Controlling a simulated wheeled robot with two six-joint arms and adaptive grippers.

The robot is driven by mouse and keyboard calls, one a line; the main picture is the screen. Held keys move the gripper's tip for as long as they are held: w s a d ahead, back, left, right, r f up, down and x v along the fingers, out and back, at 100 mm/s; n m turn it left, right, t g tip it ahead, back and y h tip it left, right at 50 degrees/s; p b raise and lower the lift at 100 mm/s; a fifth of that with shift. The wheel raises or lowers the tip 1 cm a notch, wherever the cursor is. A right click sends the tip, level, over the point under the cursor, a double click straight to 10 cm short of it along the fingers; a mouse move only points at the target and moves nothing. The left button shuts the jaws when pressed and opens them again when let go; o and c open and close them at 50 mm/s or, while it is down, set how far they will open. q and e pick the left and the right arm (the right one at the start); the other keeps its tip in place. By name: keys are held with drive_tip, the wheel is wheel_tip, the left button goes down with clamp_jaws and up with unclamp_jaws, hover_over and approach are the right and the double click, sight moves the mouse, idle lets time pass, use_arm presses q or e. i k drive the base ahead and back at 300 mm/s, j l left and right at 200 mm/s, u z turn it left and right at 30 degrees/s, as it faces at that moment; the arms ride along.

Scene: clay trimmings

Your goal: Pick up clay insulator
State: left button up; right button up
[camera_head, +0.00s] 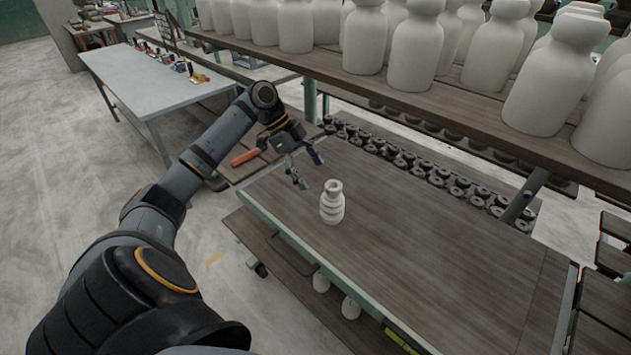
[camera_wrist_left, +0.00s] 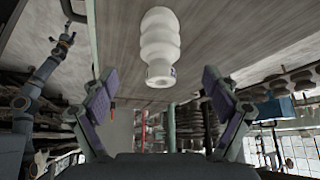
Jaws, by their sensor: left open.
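A white ribbed clay insulator (camera_head: 332,203) stands upright on the wooden table top (camera_head: 440,255), near its left edge. My left gripper (camera_head: 305,170) is open and empty, just behind and left of the insulator in the head view, apart from it. In the left wrist view the insulator (camera_wrist_left: 160,48) shows at the top middle, beyond and between the two spread fingers (camera_wrist_left: 155,100). Its narrow neck points toward the gripper in that view.
A shelf (camera_head: 440,95) above the back of the table holds several large white clay pieces (camera_head: 415,50). Dark ring-shaped parts (camera_head: 430,170) lie in rows behind the table. A grey table (camera_head: 150,80) stands at the back left. The table right of the insulator is clear.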

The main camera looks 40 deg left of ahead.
sight(321, 283)
drive_tip(key=k, duration=1)
